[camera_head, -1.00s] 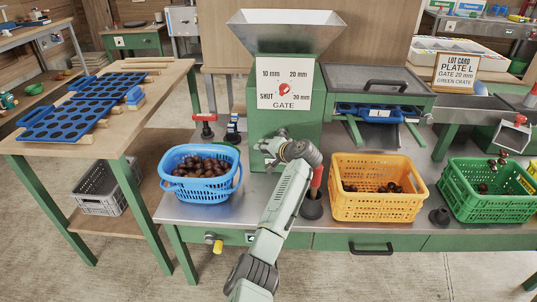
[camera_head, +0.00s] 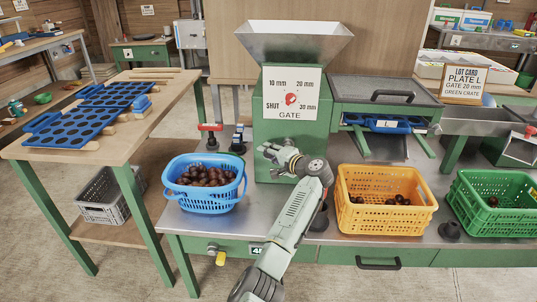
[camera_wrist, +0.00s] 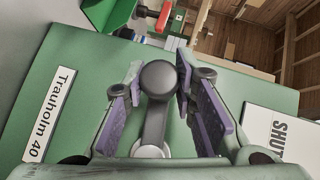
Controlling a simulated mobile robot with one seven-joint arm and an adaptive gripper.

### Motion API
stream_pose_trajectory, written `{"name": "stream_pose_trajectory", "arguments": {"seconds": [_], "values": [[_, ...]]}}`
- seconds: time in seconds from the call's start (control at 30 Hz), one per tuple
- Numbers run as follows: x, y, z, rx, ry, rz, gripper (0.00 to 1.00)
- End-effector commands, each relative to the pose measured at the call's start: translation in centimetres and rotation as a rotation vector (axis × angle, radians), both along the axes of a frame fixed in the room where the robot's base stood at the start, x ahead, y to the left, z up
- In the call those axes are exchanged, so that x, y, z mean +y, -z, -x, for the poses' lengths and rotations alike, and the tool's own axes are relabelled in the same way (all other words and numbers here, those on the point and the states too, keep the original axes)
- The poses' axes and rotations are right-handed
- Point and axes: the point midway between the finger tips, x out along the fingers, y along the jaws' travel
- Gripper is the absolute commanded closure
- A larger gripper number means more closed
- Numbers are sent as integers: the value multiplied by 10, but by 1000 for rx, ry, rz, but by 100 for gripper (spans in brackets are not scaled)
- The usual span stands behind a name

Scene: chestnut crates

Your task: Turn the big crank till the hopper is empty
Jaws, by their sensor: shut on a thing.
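The grey metal hopper (camera_head: 295,42) sits on top of the green machine (camera_head: 268,132); I see no chestnuts in the part of it that shows. My gripper (camera_head: 270,152) is at the machine's front, low under the gate dial (camera_head: 291,98). In the wrist view my gripper (camera_wrist: 158,85) is shut on the big crank's dark round knob (camera_wrist: 158,80), with a purple-padded finger on each side. The crank's grey arm (camera_wrist: 152,128) runs down from the knob to a pale hub. In the head view my gripper and arm hide most of the crank.
A blue basket (camera_head: 203,207) of chestnuts stands left of the machine. An orange crate (camera_head: 385,222) with several chestnuts is to the right. Beyond it is a green crate (camera_head: 497,222) with one chestnut visible. A lot card (camera_head: 462,83) reads plate L, gate 20 mm, green crate.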

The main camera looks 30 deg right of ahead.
Motion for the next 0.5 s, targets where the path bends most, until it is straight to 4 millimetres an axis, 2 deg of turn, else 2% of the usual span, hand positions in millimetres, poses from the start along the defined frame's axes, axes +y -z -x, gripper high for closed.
{"name": "stream_pose_trajectory", "arguments": {"seconds": [0.13,0.17,0.5], "values": [[1,-1,-1,-1,0,-1,100],[1,-1,-1,-1,0,-1,75],[0,-1,0,0,0,1,54]]}}
